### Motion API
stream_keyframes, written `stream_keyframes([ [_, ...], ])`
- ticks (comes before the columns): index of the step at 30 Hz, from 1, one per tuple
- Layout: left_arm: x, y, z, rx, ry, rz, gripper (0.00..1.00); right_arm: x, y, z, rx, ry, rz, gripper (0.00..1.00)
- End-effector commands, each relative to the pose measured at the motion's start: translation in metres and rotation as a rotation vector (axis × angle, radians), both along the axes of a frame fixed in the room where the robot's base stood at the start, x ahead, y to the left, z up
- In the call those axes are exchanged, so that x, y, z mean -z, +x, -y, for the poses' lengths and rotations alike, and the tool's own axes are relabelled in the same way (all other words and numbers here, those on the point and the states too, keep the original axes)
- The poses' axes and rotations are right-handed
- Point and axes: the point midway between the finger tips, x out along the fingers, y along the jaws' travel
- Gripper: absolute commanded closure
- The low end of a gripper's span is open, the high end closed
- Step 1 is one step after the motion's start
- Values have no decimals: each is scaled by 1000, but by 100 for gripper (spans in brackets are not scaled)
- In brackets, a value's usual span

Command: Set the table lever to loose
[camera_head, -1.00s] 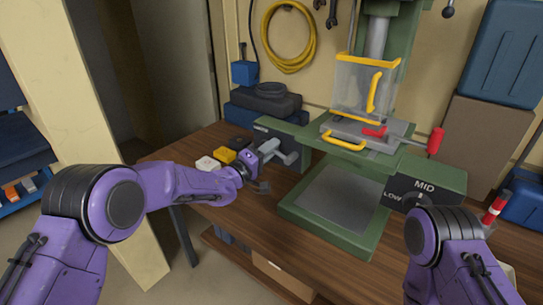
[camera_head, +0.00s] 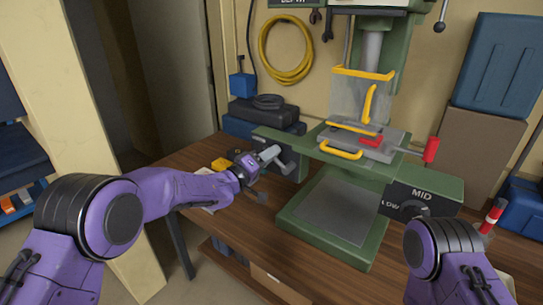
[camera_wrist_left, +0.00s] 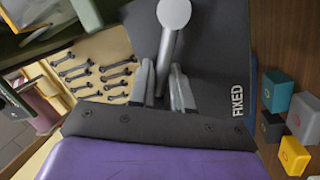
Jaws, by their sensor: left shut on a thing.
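The table lever is a grey handle with a round knob (camera_wrist_left: 173,14) on a dark plate (camera_wrist_left: 215,55) in the left wrist view. The word FIXED is printed at the plate's right edge; no other lever label is readable. In the head view the lever (camera_head: 269,153) is at the left end of the green press table. My left gripper (camera_wrist_left: 165,88) is shut on the lever's shaft, one finger on each side, with the knob beyond the fingertips. The gripper (camera_head: 262,164) is partly hidden by its own wrist in the head view. My right gripper is out of view.
The green drill press (camera_head: 400,180) fills the bench's middle, with a red handle (camera_head: 431,149) and a MID dial (camera_head: 415,205). Small boxes, including a yellow one (camera_wrist_left: 293,155), lie beside my left arm. Dark cases (camera_head: 262,112) stand behind.

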Motion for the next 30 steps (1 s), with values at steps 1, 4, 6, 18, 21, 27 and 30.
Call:
stream_keyframes([
  [1,-7,4,-6,-13,-3,13,100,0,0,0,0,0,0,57],
  [4,-7,4,-6,-12,-3,12,65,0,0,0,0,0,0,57],
  [6,-5,3,-5,-10,-2,9,65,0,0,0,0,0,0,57],
  [18,1,-5,-7,-2,0,2,65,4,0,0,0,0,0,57],
  [21,5,-19,-22,-5,-3,2,65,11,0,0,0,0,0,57],
  [27,11,-52,-58,-8,-2,3,65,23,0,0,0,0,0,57],
  [30,12,-63,-69,-7,-2,4,65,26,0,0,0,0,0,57],
])
